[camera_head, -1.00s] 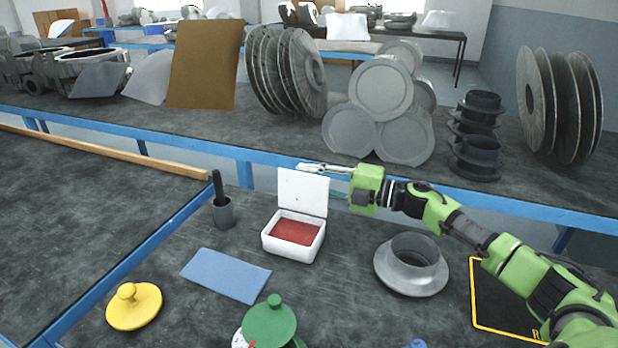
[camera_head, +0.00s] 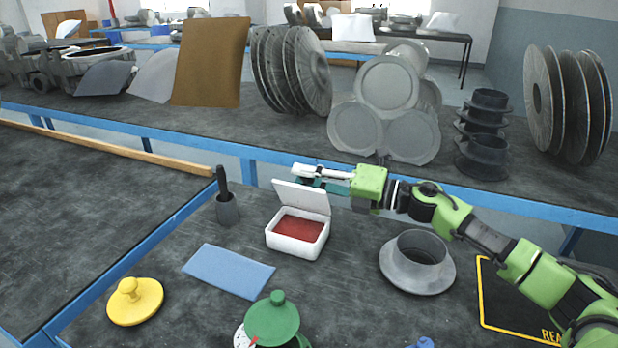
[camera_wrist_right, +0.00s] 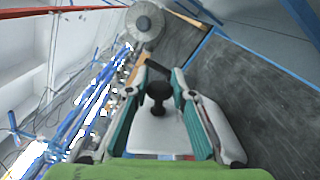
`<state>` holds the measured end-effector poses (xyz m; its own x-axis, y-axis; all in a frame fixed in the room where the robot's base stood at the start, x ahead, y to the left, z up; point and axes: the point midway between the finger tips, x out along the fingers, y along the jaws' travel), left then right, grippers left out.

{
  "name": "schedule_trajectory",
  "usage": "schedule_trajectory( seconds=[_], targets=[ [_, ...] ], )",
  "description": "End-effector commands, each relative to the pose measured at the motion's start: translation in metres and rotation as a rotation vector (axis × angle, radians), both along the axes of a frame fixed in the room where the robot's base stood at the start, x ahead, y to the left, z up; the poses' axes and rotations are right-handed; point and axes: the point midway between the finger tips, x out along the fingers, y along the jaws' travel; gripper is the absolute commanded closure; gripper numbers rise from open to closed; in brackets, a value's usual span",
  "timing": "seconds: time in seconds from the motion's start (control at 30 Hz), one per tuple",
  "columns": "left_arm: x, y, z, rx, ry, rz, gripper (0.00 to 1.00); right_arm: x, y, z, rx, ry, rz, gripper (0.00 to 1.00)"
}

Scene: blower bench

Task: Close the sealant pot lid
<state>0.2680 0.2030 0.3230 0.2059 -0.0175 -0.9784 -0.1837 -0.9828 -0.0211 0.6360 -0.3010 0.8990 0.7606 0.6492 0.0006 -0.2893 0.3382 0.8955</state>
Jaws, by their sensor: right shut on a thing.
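The sealant pot (camera_head: 296,245) is a small white box with red sealant (camera_head: 299,228) inside, on the dark bench. The exact contact is hard to see. My left gripper is not in view.
A blue cloth (camera_head: 228,271), yellow lid (camera_head: 135,301) and green-knobbed lid (camera_head: 272,322) lie in front. A grey flanged ring (camera_head: 417,264) and yellow-edged black mat (camera_head: 497,315) are at right.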

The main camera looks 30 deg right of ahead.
Motion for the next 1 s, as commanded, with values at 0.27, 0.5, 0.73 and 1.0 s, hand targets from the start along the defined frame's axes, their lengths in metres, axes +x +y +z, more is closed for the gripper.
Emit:
schedule_trajectory(
  seconds=[0.27, 0.5, 0.73, 1.0],
  targets=[
    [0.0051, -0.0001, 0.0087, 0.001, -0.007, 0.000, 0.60, -0.0032, 0.0036, -0.0014, -0.042, -0.032, 0.002, 1.00],
    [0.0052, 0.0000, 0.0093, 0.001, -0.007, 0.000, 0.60, -0.0032, 0.0038, -0.0012, -0.044, -0.033, 0.002, 1.00],
    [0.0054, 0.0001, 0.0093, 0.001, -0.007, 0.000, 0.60, -0.0031, 0.0037, -0.0013, -0.043, -0.033, 0.002, 0.60],
    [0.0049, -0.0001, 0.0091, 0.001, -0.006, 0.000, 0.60, -0.0030, 0.0033, -0.0005, -0.042, -0.034, 0.000, 0.60]
  ],
)
